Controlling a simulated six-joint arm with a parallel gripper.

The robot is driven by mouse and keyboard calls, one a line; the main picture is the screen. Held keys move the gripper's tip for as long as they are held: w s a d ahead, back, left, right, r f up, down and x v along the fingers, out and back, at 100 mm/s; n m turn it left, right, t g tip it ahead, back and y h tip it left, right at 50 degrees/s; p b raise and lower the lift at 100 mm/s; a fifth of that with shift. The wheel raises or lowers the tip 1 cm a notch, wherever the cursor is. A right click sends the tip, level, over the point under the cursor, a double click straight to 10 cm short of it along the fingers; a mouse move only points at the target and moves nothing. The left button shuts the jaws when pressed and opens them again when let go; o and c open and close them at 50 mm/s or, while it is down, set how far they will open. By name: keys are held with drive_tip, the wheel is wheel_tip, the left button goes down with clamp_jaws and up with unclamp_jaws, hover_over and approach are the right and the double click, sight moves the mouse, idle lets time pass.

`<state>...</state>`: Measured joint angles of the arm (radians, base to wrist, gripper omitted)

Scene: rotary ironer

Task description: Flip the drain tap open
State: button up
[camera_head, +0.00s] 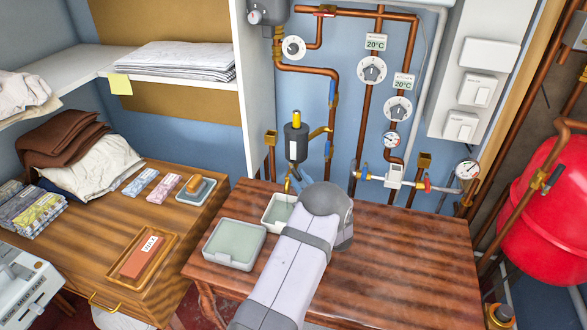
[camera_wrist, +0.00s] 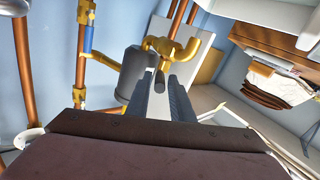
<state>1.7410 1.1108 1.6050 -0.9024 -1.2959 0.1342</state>
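A dark grey cylindrical filter (camera_head: 297,142) with a yellow top hangs on the blue wall in the head view. Below it are a small brass fitting and a blue piece (camera_head: 289,184), which may be the drain tap; its lever position is unclear. My arm's end covers the area just right of it. In the wrist view, which looks upside down, the filter (camera_wrist: 133,72) is just beyond the left finger. My gripper (camera_wrist: 164,88) shows two dark fingers with a gap between them. Brass pipework (camera_wrist: 184,50) lies beyond the tips. I cannot tell whether anything is touched.
Copper pipes carry white dials (camera_head: 372,70), gauges and a blue lever (camera_head: 332,92). A wooden table (camera_head: 415,255) below holds two pale trays (camera_head: 234,244). A red tank (camera_head: 550,200) stands at the right. A white partition (camera_head: 256,100) and linen shelves are left. The table's right side is clear.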

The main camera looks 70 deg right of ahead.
sight(289, 164)
drive_tip(key=shift+p+x, duration=0.35)
drive_tip(key=shift+x, duration=2.1)
drive_tip(key=shift+c, duration=0.7)
clamp_jaws()
